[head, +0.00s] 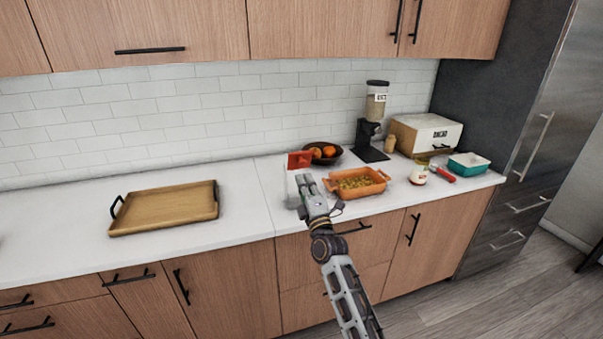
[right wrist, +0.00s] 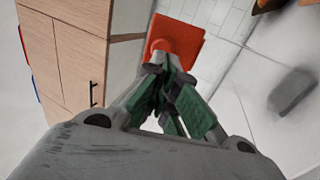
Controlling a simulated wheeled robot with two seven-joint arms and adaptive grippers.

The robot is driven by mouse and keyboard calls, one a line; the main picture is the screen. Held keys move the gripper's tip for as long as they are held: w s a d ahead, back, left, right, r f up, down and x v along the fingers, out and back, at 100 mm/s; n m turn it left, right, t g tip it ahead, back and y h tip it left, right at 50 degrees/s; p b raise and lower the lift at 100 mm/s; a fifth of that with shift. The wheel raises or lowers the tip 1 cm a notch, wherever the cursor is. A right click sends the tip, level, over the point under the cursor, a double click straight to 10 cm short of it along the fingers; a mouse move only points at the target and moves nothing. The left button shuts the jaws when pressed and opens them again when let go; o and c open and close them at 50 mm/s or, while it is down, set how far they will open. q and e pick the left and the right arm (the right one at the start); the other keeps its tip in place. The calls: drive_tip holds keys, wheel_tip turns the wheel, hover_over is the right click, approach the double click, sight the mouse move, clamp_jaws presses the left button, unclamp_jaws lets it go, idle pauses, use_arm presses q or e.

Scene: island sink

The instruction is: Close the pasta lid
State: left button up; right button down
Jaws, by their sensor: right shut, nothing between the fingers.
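A red square lid (head: 300,160) stands tilted up near the back of the counter, just behind my right gripper. In the right wrist view the red lid (right wrist: 178,38) is beyond the fingertips, with a round knob-like part towards them. A pale, see-through container seems to be under the lid in the head view, but my gripper largely hides it and I cannot make out its contents. My right gripper (head: 305,187) is shut and empty, in front of the lid. In the right wrist view its green-padded fingers (right wrist: 166,72) are together, close to the lid; I cannot tell whether they touch it. My left gripper is not in view.
An orange baking dish (head: 372,191) stands close to the right of my right gripper. A dark fruit bowl (head: 322,160) is behind. A wooden tray (head: 165,207) lies left, with free counter between.

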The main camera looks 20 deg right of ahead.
sight(301, 164)
drive_tip(key=shift+x, duration=0.85)
drive_tip(key=shift+w+r, duration=0.15)
drive_tip(key=shift+w, duration=0.1)
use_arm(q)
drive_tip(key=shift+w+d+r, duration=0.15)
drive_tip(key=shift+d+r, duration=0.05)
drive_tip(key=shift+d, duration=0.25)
use_arm(e)
drive_tip(key=shift+w+r, duration=0.25)
drive_tip(key=shift+w, duration=0.45)
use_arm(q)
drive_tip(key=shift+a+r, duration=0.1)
